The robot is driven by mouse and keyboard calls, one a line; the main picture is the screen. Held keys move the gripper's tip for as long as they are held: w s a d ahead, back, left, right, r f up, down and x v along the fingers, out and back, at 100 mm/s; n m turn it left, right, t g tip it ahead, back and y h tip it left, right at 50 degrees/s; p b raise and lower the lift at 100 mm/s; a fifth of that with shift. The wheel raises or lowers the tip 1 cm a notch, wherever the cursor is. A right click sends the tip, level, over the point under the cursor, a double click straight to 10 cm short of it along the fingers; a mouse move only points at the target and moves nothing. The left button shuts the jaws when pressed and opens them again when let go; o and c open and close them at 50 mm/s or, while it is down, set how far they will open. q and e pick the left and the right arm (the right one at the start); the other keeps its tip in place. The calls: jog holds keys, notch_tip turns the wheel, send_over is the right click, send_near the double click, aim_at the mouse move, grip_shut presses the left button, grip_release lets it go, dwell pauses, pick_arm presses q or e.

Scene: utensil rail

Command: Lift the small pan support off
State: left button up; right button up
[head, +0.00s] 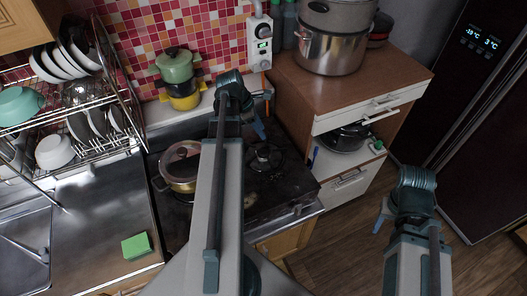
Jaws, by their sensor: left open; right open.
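A small dark pan support (265,157) sits on the right part of the black stove top (290,188). It is dim against the dark surface, so its exact outline is hard to tell. My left gripper (257,127) is above the back of the stove, near the pan support and apart from it as far as I can see. It is open and looks empty, with one finger showing. My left arm hides the middle of the stove. My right gripper (382,214) is open and empty over the floor, right of the stove.
A gold lidded pot (180,168) stands on the stove's left side. Green and yellow pots (176,72) are stacked behind it. A wooden cabinet (400,70) with a large steel pot (331,50) stands at right. A dish rack (100,135) and green sponge (136,246) are at left.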

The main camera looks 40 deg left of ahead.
pick_arm(q)
jog(key=b, duration=0.8)
send_near(274, 150)
jog(key=x, duration=0.4)
jog(key=shift+f, duration=0.35)
jog(key=shift+w+d+f, duration=0.1)
jog(key=shift+w+f, duration=0.05)
jog(key=shift+f, duration=0.05)
jog(key=b+x, duration=0.4)
jog(key=shift+f+b, duration=0.3)
jog(key=shift+f, duration=0.05)
jog(key=shift+w+f, duration=0.2)
jog(key=shift+f, duration=0.1)
jog(key=shift+r, duration=0.1)
grip_shut()
